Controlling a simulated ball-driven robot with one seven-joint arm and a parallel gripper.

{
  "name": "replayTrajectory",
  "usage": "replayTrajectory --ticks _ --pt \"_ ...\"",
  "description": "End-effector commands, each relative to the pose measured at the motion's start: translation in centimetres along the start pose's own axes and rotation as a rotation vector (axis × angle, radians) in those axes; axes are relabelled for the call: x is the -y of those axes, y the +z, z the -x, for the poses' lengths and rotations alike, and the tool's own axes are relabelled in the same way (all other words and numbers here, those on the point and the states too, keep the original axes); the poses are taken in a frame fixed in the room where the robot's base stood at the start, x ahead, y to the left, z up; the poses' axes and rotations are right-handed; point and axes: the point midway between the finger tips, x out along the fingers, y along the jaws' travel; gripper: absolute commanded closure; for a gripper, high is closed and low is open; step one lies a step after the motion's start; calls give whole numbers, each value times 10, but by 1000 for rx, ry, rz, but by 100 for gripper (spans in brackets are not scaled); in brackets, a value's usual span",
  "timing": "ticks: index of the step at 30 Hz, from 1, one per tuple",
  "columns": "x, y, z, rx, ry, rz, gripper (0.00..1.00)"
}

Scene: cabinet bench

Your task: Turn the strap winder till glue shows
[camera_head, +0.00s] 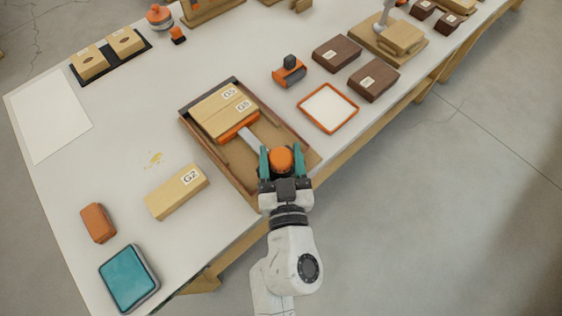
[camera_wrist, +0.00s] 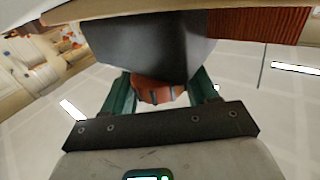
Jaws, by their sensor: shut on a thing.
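The strap winder is an orange knob (camera_head: 281,160) at the near end of a brown wooden tray (camera_head: 233,172). My gripper (camera_head: 281,168) has its teal fingers on both sides of the knob and is shut on it. In the wrist view the orange knob (camera_wrist: 155,90) shows between the teal fingers, below a dark block. A grey strap (camera_head: 255,138) runs from the knob's side to an orange clamp bar (camera_head: 238,128). The bar presses against two light wood blocks (camera_head: 224,107) labelled G5, lying side by side. I cannot see any glue at their joint.
A wood block marked G2 (camera_head: 177,192), an orange-brown block (camera_head: 98,223) and a teal pad (camera_head: 129,279) lie at left. An orange-rimmed tray (camera_head: 328,107) and dark blocks (camera_head: 373,80) stand at right.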

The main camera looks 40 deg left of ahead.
Motion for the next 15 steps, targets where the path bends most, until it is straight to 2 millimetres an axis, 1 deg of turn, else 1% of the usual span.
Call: replayTrajectory --ticks 6,15 --pt "-1 -1 0 -3 37 -2 72" --pt "-1 -2 0 -1 39 -3 72"
